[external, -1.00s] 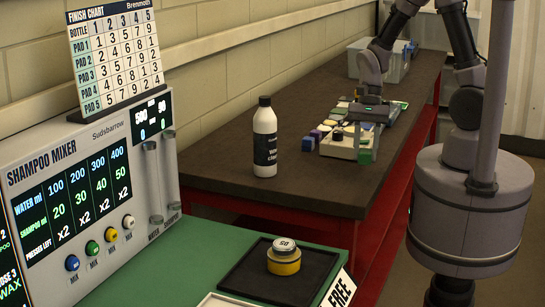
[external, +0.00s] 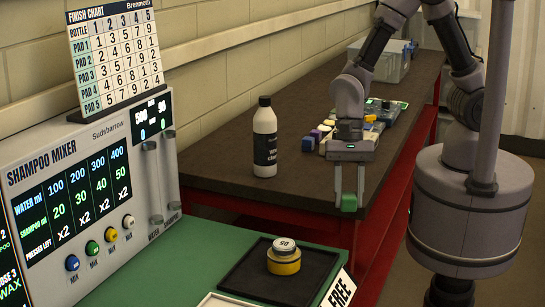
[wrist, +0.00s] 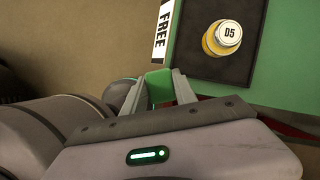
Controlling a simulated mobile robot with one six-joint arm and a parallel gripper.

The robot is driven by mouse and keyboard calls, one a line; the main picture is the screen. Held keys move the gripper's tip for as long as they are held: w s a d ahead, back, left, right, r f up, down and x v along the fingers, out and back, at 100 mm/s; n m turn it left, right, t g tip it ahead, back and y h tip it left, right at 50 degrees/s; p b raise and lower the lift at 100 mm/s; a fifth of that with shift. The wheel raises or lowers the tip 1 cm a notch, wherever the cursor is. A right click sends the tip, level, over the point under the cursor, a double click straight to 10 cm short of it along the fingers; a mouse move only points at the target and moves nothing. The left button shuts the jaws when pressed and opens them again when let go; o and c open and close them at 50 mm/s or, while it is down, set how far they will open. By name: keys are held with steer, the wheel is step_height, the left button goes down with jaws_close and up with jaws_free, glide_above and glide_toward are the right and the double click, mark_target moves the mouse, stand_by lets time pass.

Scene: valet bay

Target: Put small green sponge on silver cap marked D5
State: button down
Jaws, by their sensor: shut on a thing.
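My gripper (external: 348,201) is shut on the small green sponge (external: 349,203), held in the air past the front edge of the brown bench. The sponge also shows between the fingers in the wrist view (wrist: 159,86). The silver cap (external: 284,245) sits on top of a short yellow base (external: 284,263) on a black tray (external: 250,268). In the wrist view the cap (wrist: 229,33) reads D5. The sponge is apart from the cap, up and to its right in the external view.
A white bottle with a dark label (external: 265,140) stands upright on the brown bench (external: 225,170). The shampoo mixer (external: 90,200) stands at left on the green table (external: 205,250). A FREE sign (external: 340,291) stands at the tray's right.

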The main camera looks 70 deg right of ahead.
steer(key=b, duration=0.2)
glide_above(284, 246)
steer(key=d, duration=0.1)
steer(key=shift+w+d+f, duration=0.1)
steer(key=shift+w+f, duration=0.1)
steer(key=shift+f, duration=0.6)
step_height(284, 246, down, 4)
steer(key=shift+r+b, duration=0.15)
steer(key=shift+b, duration=0.75)
steer(key=shift+r, duration=0.1)
steer(key=c, duration=1)
jaws_free()
